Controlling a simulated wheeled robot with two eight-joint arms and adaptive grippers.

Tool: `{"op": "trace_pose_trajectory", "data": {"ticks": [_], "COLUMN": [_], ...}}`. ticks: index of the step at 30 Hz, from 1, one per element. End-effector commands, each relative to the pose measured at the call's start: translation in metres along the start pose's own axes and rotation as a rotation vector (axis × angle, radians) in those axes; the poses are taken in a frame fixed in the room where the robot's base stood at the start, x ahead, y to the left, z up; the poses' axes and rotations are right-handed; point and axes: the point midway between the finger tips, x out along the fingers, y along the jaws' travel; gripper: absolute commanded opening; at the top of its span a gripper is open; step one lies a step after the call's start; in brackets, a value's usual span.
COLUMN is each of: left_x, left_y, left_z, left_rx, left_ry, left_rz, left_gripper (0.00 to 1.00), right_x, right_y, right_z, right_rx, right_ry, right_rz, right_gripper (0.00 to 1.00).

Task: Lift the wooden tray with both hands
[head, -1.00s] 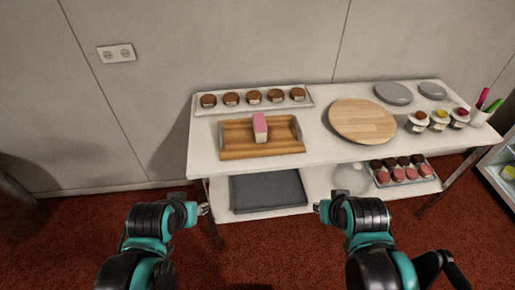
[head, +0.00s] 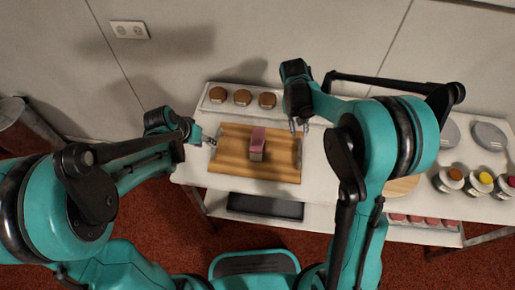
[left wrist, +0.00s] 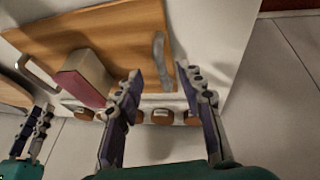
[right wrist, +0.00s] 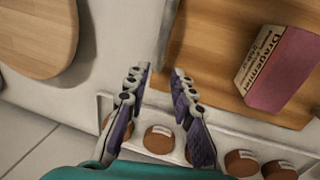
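The wooden tray (head: 230,172) lies flat on the white table, with a pink-topped box (head: 257,143) standing on it. My left gripper (head: 206,141) is open at the tray's left end. In the left wrist view its fingers (left wrist: 163,72) point at a grey metal handle (left wrist: 161,58), one to each side of it; contact cannot be told. My right gripper (head: 298,124) is open near the tray's right end. In the right wrist view its fingers (right wrist: 161,70) are spread just short of the other grey handle (right wrist: 168,36). Both grippers look empty.
A white tray of several brown-topped cakes (head: 243,98) stands close behind the wooden tray. A round wooden board (head: 402,187) is to the right, partly hidden by my right arm. Grey plates (head: 489,136) and small topped cups (head: 480,182) are further right.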

Motion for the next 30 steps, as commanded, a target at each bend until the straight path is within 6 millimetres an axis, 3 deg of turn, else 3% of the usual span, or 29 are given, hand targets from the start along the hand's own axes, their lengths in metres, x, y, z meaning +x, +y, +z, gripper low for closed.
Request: {"op": "trace_pose_trajectory", "data": {"ticks": [11, 22, 30], "left_x": [0.007, 0.060, 0.077], "left_y": [0.000, 0.000, 0.000], "left_z": [0.000, 0.000, 0.000], "left_rx": [0.001, 0.002, -0.001], "left_ry": [0.000, 0.000, 0.000], "left_rz": [-0.001, -0.001, -0.001], "left_gripper": [0.39, 0.39, 0.39], "right_x": [0.007, 0.059, 0.077], "right_y": [0.000, 0.000, 0.000], "right_z": [0.000, 0.000, 0.000], "right_rx": [0.000, 0.000, 0.000], "right_ry": [0.001, 0.001, 0.001], "right_rz": [-0.001, -0.001, -0.001], "right_gripper": [0.24, 0.24, 0.24]}}
